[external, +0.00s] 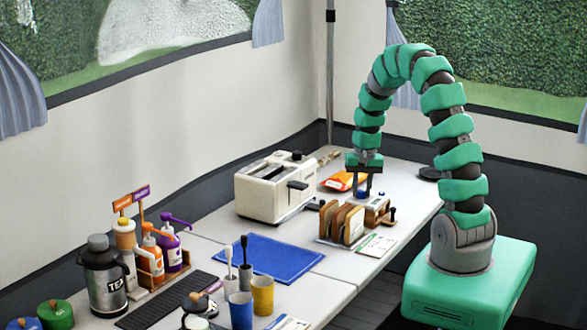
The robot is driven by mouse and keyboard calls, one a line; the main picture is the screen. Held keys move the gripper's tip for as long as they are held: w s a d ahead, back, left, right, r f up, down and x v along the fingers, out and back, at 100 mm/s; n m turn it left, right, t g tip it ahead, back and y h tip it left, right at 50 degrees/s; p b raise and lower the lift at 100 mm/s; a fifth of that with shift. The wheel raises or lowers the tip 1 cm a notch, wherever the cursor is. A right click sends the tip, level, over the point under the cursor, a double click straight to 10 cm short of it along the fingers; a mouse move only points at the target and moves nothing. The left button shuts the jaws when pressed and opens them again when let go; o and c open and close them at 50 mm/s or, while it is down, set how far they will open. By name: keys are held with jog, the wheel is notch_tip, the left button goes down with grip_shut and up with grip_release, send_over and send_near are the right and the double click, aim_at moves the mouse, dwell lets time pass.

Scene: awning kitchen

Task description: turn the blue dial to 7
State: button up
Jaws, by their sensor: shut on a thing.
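A small wooden-sided box (378,212) stands at the right part of the table, behind the toast rack. A blue dial (363,194) shows on its top. My gripper (364,190) reaches straight down over the box, with its dark fingers around the blue dial and shut on it. The fingers partly hide the dial. Its marks and the number it points to are too small to read.
A cream toaster (272,188) stands to the left. A rack of toast (342,225) is close in front of the box, with a printed card (375,244) beside it. An orange packet (343,181) lies behind. A blue mat (262,258), cups and bottles are farther left.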

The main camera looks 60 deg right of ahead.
aim_at(363, 191)
jog(key=m+p, duration=0.2)
jog(key=m, duration=0.4)
jog(key=shift+r+p, duration=0.15)
jog(key=shift+p, duration=0.2)
jog(key=shift+m+h+p, duration=0.3)
jog(key=shift+m+p, duration=0.85)
jog(key=shift+m, duration=1.25)
jog(key=o, duration=1)
jog(key=r, duration=1.3)
jog(key=shift+s+a+r, duration=0.2)
jog(key=shift+s, duration=0.2)
